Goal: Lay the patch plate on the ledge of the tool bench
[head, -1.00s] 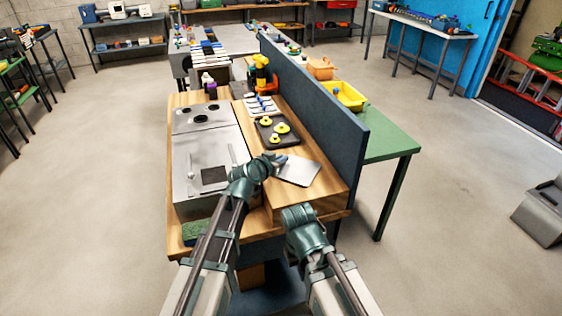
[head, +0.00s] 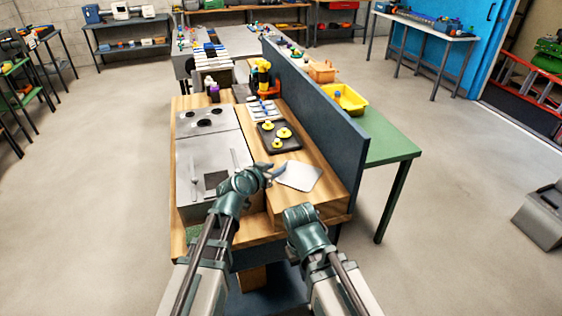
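The patch plate (head: 300,176) is a thin light-grey sheet with rounded corners. It lies on the raised wooden ledge (head: 308,205) along the right side of the tool bench, in front of the dark tray. My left gripper (head: 277,171) is at the plate's left edge, with its fingers spread apart. Whether a finger still touches the plate is too small to tell. My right gripper (head: 299,213) is over the near end of the ledge, below the plate in the picture; its fingers are hidden behind its wrist.
A dark tray (head: 267,147) with yellow-knobbed parts sits behind the plate. A blue-grey panel (head: 318,115) stands along the ledge's right side. A metal unit (head: 207,160) covers the bench's left part. A yellow bin (head: 345,99) stands on the green table beyond the panel.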

